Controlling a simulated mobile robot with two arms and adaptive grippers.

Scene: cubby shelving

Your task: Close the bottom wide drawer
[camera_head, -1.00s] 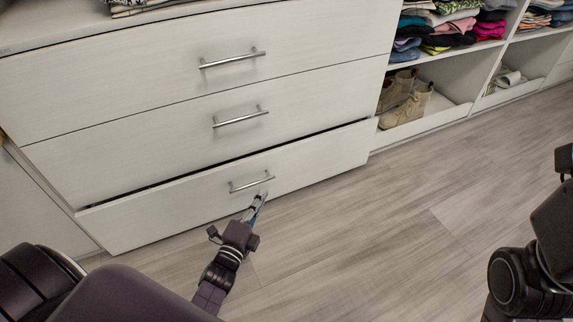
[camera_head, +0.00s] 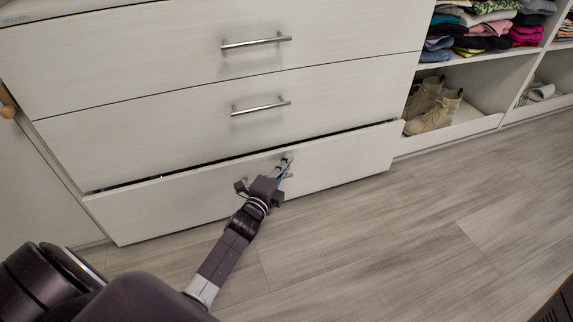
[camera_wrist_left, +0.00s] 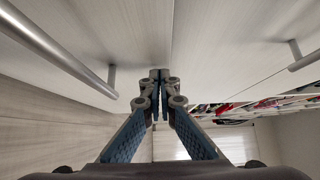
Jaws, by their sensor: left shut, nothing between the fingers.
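The bottom wide drawer (camera_head: 340,163) is white and stands slightly out, with a dark gap along its top edge. My left gripper (camera_head: 284,165) is shut and empty at the front of this drawer, over its handle, most of which the gripper hides. In the left wrist view the left gripper (camera_wrist_left: 160,78) has its fingertips together, close to pale drawer fronts, with a metal bar handle (camera_wrist_left: 60,50) to the left. I cannot tell whether the fingertips touch the drawer. My right gripper does not show.
Two shut drawers with bar handles, the middle one (camera_head: 180,130) and the upper one (camera_head: 150,60), are above. Cubbies to the right hold folded clothes (camera_head: 490,28) and tan boots (camera_head: 434,108). The wooden floor (camera_head: 400,240) in front is clear.

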